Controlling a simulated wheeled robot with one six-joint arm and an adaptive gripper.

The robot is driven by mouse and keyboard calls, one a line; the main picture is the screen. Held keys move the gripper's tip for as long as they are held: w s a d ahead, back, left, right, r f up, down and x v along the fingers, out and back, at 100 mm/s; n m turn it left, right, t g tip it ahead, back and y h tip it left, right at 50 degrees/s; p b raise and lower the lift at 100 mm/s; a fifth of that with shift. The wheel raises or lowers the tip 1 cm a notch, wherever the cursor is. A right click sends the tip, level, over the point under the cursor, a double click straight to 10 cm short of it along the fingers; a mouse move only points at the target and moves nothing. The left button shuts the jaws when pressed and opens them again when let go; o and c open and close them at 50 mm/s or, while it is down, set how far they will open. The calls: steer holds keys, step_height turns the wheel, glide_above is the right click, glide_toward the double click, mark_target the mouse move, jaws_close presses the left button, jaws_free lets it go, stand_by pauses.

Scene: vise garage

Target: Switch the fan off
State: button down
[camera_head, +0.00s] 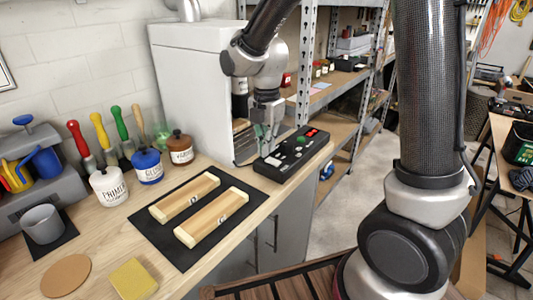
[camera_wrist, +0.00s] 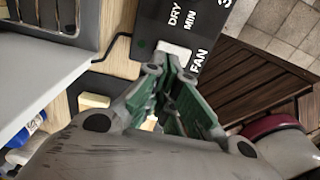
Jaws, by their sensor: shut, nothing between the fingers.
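In the wrist view the panel (camera_wrist: 205,22) carries the printed words FAN and DRY MIN. A white switch (camera_wrist: 175,50) sits beside the word FAN. My gripper (camera_head: 265,142), with green finger pads, points down at the panel's near left end. In the wrist view my gripper (camera_wrist: 169,72) is shut and empty, its fingertips right by the white switch. I cannot tell whether they touch it or which way the switch is set.
A white cabinet (camera_head: 188,85) stands just behind the panel. A metal shelf post (camera_head: 306,65) rises behind the bench's right end.

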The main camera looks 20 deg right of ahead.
mark_target(267, 164)
steer(key=shift+f, duration=1.3)
steer(key=shift+f, duration=0.3)
steer(key=shift+s, duration=0.1)
steer(key=shift+s+d+r, duration=0.3)
steer(key=shift+s+d, duration=0.1)
steer(key=shift+s, duration=0.05)
